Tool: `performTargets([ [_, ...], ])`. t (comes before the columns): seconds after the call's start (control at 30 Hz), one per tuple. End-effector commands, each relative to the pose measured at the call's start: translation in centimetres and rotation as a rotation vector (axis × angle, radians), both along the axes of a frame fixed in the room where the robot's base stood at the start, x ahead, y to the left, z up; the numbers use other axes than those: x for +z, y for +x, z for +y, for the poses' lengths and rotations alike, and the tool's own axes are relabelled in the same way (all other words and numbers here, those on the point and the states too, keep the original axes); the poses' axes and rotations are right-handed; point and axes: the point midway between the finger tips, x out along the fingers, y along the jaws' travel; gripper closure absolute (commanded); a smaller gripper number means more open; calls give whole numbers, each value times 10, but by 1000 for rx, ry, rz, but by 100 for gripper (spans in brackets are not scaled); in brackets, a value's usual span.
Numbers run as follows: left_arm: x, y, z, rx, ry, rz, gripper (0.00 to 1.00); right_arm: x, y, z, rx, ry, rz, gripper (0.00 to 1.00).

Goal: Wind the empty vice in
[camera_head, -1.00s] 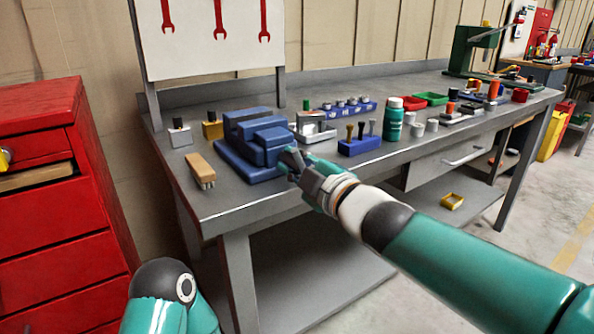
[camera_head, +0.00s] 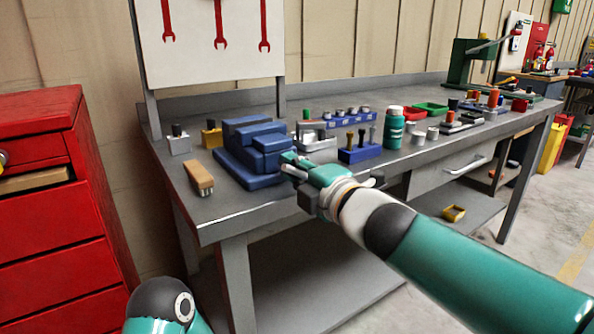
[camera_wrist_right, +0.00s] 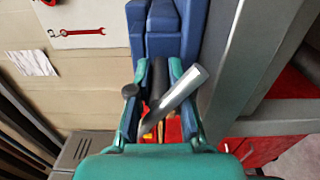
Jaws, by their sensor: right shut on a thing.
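The blue vice (camera_head: 245,170) stands on the front left part of the grey bench. Its stepped body shows no workpiece, and I cannot tell how wide its jaws stand. My right gripper (camera_head: 289,165) is at the vice's right-hand end, shut on the vice handle. In the right wrist view, the two teal fingers close around the handle's middle, just below the blue vice body (camera_wrist_right: 172,40). The grey handle bar (camera_wrist_right: 183,93) lies slanted across them, with a dark round knob to the left. My left gripper is not in view; only part of that arm shows at the bottom left.
A wooden brush (camera_head: 199,178) lies left of the vice. A blue block with upright pins (camera_head: 360,152) and a green bottle (camera_head: 393,128) stand to its right. A red drawer cabinet (camera_head: 60,220) is at the left. The bench's front edge runs below my right gripper.

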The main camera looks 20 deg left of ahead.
Motion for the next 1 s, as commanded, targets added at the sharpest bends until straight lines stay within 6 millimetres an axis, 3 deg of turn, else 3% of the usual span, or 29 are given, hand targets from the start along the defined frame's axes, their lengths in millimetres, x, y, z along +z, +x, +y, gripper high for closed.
performTargets([
  [0.3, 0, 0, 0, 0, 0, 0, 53, -3, -4, 5, 12, -5, 1, 100],
  [0.33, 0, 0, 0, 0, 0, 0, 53, -3, -3, 5, 12, -5, 1, 78],
  [0.47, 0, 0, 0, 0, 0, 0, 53, -3, -3, 4, 9, -4, 2, 57],
  [0.83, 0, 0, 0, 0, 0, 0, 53, -2, -2, -1, 3, -2, 2, 57],
  [1.0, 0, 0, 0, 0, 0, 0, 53, -1, -11, -13, 2, -2, 3, 57],
])
